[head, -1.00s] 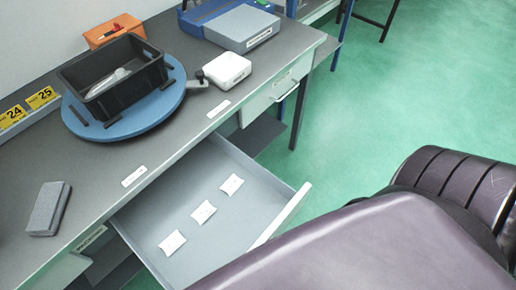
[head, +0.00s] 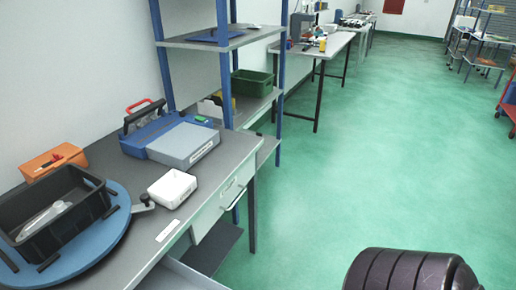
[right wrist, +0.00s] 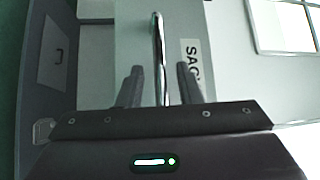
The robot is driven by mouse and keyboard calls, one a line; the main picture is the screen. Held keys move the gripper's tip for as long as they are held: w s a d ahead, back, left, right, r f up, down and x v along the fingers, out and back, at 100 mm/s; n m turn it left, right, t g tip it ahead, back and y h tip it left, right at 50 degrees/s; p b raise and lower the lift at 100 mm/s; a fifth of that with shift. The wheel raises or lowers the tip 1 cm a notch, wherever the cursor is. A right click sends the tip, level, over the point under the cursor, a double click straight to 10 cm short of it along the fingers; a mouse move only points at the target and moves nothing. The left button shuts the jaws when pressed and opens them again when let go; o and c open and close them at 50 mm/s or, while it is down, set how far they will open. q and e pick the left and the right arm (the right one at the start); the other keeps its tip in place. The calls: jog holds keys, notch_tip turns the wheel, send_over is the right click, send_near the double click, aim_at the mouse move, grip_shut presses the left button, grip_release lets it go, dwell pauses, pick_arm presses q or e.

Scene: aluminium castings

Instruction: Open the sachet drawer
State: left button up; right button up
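The sachet drawer shows in the right wrist view as a pale front (right wrist: 128,45) with a label reading "SAC", partly cut off by my finger. Its metal bar handle (right wrist: 158,50) stands between the two fingers of my right gripper (right wrist: 160,85). The fingers are apart, with a visible gap on each side of the handle. In the head view only a pale strip of the pulled-out drawer (head: 185,277) shows at the bottom edge; its sachets are out of that view. My left gripper is in neither view.
The grey bench holds a black crate (head: 58,215) on a blue turntable (head: 95,255), a white box (head: 172,189) and a grey-blue case (head: 183,146). A shut drawer (head: 222,205) is under the bench's far end.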

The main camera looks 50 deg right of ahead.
jog(key=b+v, duration=0.2)
jog(key=v, duration=0.5)
jog(key=shift+s+d, duration=0.2)
jog(key=shift+d, duration=0.15)
